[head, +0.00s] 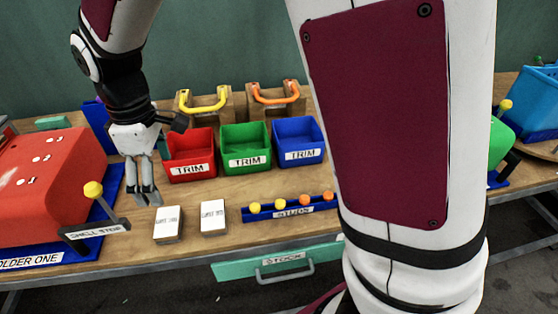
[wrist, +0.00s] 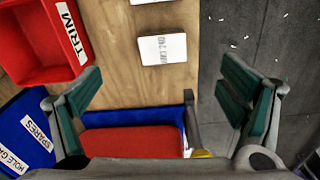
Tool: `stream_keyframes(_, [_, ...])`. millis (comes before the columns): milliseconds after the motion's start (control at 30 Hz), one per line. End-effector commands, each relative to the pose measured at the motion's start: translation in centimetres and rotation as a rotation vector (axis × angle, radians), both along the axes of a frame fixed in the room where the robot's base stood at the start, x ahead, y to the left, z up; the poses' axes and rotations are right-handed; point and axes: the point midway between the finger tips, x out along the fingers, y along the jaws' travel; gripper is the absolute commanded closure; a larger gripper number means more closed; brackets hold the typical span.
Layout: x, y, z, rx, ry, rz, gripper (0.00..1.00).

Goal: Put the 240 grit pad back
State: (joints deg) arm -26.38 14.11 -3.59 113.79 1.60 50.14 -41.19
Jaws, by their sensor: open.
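Two white blocks with small print, possibly the grit pads, lie apart on the wooden bench near its front edge: a left block (head: 168,224) and a right block (head: 213,216). The print is too small to tell which is 240 grit. In the wrist view, one white block (wrist: 162,49) lies whole on the wood ahead of the fingers, and a second is cut off at the top edge. My gripper (head: 147,195) is above the bench, left of and behind the left block. Its fingers (wrist: 160,85) are wide apart with nothing between them.
Red (head: 190,155), green (head: 245,148) and blue (head: 299,141) TRIM bins stand behind. A STUDS rack (head: 290,208) is right of the blocks. A red press (head: 45,185) with a yellow-knobbed lever (head: 94,190) stands left. A teal STOCK drawer (head: 280,262) is below the bench.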

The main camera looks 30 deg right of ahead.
Motion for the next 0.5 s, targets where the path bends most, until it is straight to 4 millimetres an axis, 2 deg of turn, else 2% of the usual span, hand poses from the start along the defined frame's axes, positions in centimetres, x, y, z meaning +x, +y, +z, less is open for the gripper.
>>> stream_keyframes(33, [-0.7,-1.6,1.7,0.013,-0.02,-0.06,0.1])
stream_keyframes(200, [-4.4,-6.7,6.3,0.054,-0.078,-0.296,0.1])
stream_keyframes(333, [-8.0,-10.1,8.6,0.083,-0.12,-0.475,0.1])
stream_keyframes(500, [-13.0,-13.8,10.4,0.122,-0.18,-0.708,0.1])
